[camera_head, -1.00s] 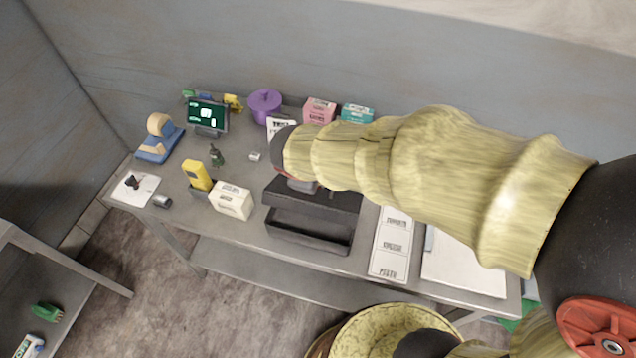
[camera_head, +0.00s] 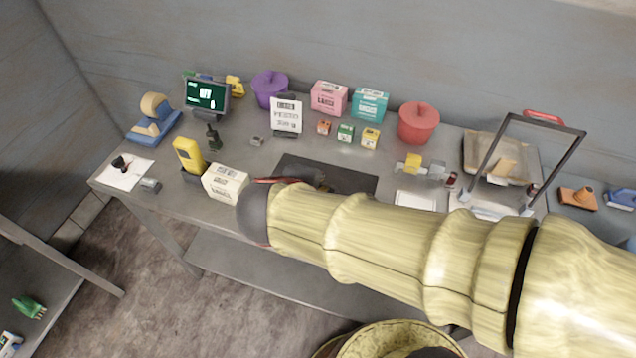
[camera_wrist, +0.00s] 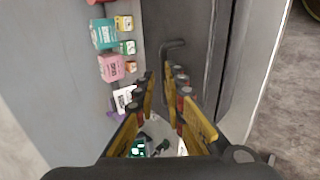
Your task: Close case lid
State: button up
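The dark case (camera_head: 350,181) is on the table in the head view. A flat dark panel of it shows behind my arm; its front part is hidden by the arm, so I cannot tell how far the lid is open. In the wrist view the dark case (camera_wrist: 195,32) fills the upper middle, with a bent dark bar (camera_wrist: 173,44) on it and a long seam towards the right. My gripper (camera_wrist: 163,85) is open and empty, its yellow-padded fingers apart over the dark surface. In the head view its fingers are mostly hidden.
A white box (camera_head: 225,183) and yellow device (camera_head: 188,154) stand left of the case. A sign (camera_head: 286,116), small boxes, a pink box (camera_head: 328,98), teal box (camera_head: 369,104) and red pot (camera_head: 417,122) stand behind. A metal frame (camera_head: 528,150) rises at right.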

jog(key=shift+o, duration=1.4)
jog(key=shift+a, duration=0.1)
jog(key=shift+s+a+r, duration=0.1)
jog(key=shift+r, duration=0.1)
jog(key=v, duration=1.1)
jog(key=shift+s, duration=0.25)
jog(key=shift+r, duration=0.15)
